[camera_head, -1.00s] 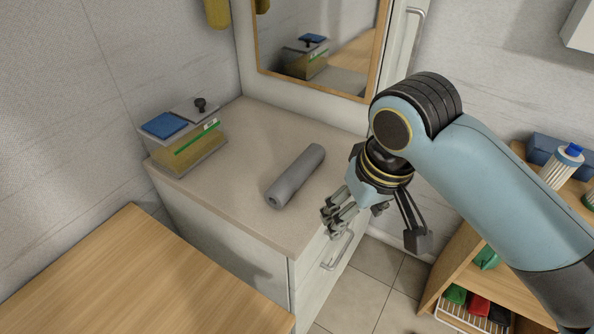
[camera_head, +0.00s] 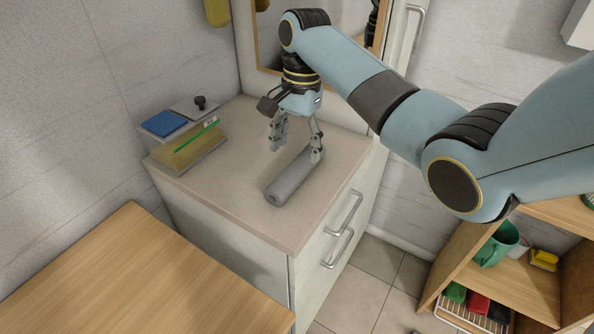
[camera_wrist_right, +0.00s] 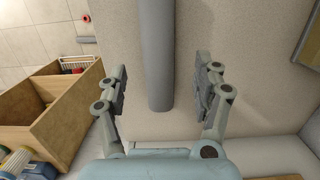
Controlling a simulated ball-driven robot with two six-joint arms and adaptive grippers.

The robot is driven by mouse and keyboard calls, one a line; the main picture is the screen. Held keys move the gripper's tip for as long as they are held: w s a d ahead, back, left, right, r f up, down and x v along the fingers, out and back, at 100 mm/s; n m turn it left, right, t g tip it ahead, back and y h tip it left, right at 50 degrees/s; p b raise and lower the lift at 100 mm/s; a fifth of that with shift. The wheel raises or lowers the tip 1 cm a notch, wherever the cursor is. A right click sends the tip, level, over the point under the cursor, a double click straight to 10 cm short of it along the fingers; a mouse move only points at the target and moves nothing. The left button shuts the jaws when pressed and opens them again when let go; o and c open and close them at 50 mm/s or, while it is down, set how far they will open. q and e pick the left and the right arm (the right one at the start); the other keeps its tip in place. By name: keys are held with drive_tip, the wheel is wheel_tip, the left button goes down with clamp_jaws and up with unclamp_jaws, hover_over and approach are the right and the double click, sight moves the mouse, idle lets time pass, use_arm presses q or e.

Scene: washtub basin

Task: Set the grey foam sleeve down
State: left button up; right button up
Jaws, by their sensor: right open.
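The grey foam sleeve (camera_head: 289,184) lies on its side on the beige top of the cabinet (camera_head: 232,217). Its far end is partly hidden behind a finger of my right gripper (camera_head: 297,150). My right gripper is open and points down over the sleeve's far end. In the right wrist view the sleeve (camera_wrist_right: 159,60) runs between the two spread fingers of the gripper (camera_wrist_right: 162,85), with a gap on each side. My left gripper is not in view.
A clear box with yellow contents (camera_head: 190,150) and a blue item (camera_head: 164,123) stands at the cabinet's back left. A mirror (camera_head: 345,25) is on the wall behind. A wooden surface (camera_head: 140,275) is in front.

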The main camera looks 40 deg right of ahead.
sight(297, 164)
wheel_tip(297, 164, down, 6)
drive_tip(key=shift+s+f, duration=0.15)
drive_tip(key=c, duration=1.1)
